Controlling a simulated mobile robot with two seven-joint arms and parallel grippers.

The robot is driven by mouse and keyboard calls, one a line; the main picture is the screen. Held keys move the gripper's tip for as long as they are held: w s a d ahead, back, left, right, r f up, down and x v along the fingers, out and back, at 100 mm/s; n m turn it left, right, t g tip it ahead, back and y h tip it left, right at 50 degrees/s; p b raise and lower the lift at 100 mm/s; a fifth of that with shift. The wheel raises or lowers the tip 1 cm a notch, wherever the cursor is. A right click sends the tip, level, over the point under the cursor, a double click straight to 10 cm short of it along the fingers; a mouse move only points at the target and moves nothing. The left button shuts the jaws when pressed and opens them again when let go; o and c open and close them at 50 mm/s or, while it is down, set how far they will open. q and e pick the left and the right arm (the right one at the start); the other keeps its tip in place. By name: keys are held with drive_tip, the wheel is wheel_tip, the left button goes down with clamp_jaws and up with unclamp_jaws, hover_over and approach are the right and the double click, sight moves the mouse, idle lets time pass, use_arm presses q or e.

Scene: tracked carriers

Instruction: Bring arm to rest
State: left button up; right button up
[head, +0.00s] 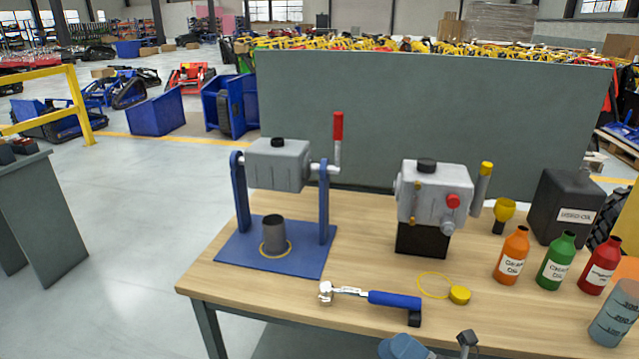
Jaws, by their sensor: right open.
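My right gripper (437,347) shows only in part at the bottom edge of the head view, at the front edge of the wooden table (225,285). It is open, and I see nothing between its fingers; the rest of it is cut off. A ratchet tool with a blue handle (394,300) lies on the table just beyond it. My left gripper is not in view.
A blue stand with a grey housing (277,163) and red-tipped lever stands left. A grey pump unit (433,192) on a black block is central. Orange (512,257), green (556,262) and red (599,265) bottles, a black canister (566,205) and a measuring jug (614,313) crowd the right.

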drive_tip(key=s+d+f+m+g+h, duration=0.1)
drive_tip(key=s+d+f+m+h, duration=0.2)
drive_tip(key=s+f+m+h, duration=0.7)
drive_tip(key=s+d+f+m+g+h, duration=0.1)
drive_tip(key=d+f+m+g+h, duration=0.2)
drive_tip(key=f+m, duration=1.3)
use_arm(q)
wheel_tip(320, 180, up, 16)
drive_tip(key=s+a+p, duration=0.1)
drive_tip(key=p, duration=2.1)
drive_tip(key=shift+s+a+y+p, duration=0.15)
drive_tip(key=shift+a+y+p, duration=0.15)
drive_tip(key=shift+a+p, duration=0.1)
use_arm(e)
wheel_tip(320, 180, up, 20)
drive_tip(key=s+d+m+t+h, duration=0.1)
drive_tip(key=m, duration=0.2)
drive_tip(key=shift+s+d+r+m, duration=0.2)
drive_tip(key=shift+d+r+m, duration=0.05)
drive_tip(key=shift+d+m, duration=0.15)
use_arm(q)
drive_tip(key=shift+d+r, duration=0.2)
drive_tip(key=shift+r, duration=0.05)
